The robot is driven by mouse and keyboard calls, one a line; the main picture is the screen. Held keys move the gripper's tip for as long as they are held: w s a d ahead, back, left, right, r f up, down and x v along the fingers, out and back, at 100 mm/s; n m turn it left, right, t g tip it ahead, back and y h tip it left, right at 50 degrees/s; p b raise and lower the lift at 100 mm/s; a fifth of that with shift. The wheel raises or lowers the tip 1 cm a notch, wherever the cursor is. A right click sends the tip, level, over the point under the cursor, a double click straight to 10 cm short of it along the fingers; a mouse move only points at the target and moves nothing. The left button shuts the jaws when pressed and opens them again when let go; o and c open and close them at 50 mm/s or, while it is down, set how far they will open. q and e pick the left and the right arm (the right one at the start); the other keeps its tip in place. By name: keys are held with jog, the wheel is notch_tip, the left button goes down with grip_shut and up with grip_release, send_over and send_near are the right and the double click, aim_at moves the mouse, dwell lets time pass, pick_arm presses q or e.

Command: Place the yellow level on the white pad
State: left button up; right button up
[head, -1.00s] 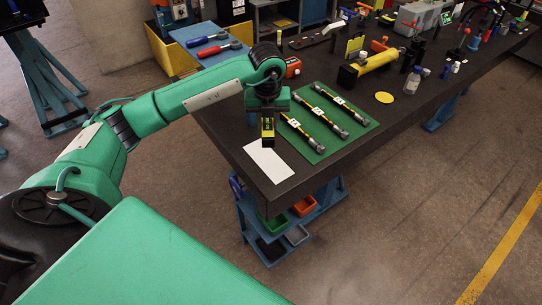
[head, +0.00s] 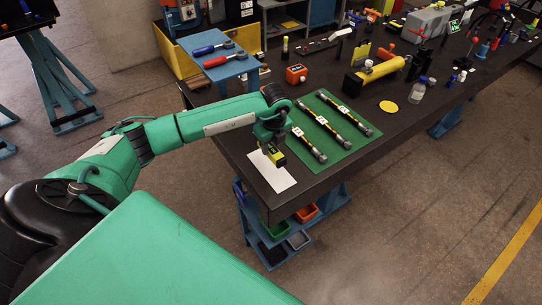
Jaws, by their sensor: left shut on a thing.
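The yellow level (head: 277,157) is a small yellow and black block. My left gripper (head: 272,146) is shut on it from above and holds it over the white pad (head: 276,179), near the pad's upper part. I cannot tell whether the level touches the pad. The white pad lies flat at the near left end of the dark table (head: 233,146). The gripper's fingers are mostly hidden by the wrist and the level. My right gripper is not in view.
An orange box (head: 296,74) stands behind, and a yellow cylinder (head: 379,73) lies further right. Blue shelves with bins (head: 277,230) are below the table's near end.

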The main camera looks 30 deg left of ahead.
aim_at(272, 148)
pick_arm(q)
notch_tip(272, 148, down, 3)
jog(key=shift+f+p, duration=0.1)
jog(key=shift+p, duration=0.2)
notch_tip(272, 148, down, 3)
jog(key=shift+f+p, duration=0.2)
jog(key=shift+p, duration=0.35)
jog(key=shift+f, duration=0.35)
jog(key=shift+f, duration=0.15)
jog(key=o, duration=1)
